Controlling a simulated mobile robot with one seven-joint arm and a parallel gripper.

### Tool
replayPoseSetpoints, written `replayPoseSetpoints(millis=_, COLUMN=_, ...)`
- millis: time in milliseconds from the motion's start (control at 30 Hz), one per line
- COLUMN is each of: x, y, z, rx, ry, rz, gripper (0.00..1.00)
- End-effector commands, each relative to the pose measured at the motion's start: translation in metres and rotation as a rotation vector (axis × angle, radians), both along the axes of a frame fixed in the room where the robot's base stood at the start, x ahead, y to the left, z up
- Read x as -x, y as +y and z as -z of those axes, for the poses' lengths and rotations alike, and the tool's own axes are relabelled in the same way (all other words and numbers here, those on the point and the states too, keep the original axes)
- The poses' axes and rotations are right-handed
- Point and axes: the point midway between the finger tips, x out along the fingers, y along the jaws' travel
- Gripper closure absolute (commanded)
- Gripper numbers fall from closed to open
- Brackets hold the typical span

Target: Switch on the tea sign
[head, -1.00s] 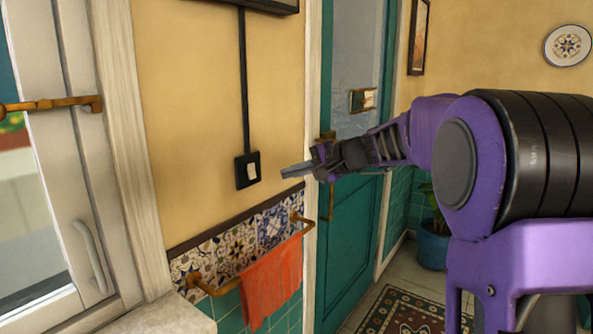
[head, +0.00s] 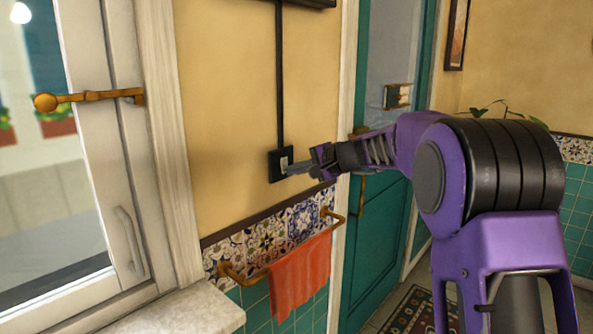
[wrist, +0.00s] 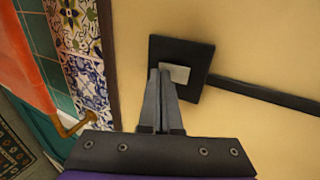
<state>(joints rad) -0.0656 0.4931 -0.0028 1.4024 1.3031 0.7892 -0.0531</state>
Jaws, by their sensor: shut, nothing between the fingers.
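A black wall switch (head: 275,167) with a small white rocker sits on the yellow wall. In the wrist view the black switch plate (wrist: 197,54) and its white rocker (wrist: 177,73) show just beyond the fingertips. My gripper (head: 291,170) is shut and empty, its fingertips at the switch from the right. In the wrist view my gripper (wrist: 160,73) overlaps the rocker's lower left edge. I cannot tell whether the tips touch it. A black cable (head: 280,75) runs up from the switch to a dark-framed item (head: 310,3), mostly cut off, so I cannot tell whether it is the sign.
A brass rail (head: 250,275) with an orange towel (head: 300,272) sticks out below the switch. A window with a brass latch (head: 95,98) is at the left. A teal door (head: 375,235) stands behind my arm. The wall around the switch is clear.

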Motion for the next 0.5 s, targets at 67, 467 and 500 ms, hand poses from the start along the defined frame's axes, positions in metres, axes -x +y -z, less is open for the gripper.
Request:
replayPoseSetpoints(millis=67, x=-0.003, y=0.002, z=0.003, rx=0.001, ry=-0.002, rz=0.000, gripper=1.00)
replayPoseSetpoints(millis=467, x=-0.002, y=0.003, z=-0.004, rx=-0.001, ry=-0.001, rz=0.000, gripper=1.00)
replayPoseSetpoints(millis=500, x=-0.002, y=0.003, z=-0.007, rx=-0.001, ry=-0.001, rz=0.000, gripper=1.00)
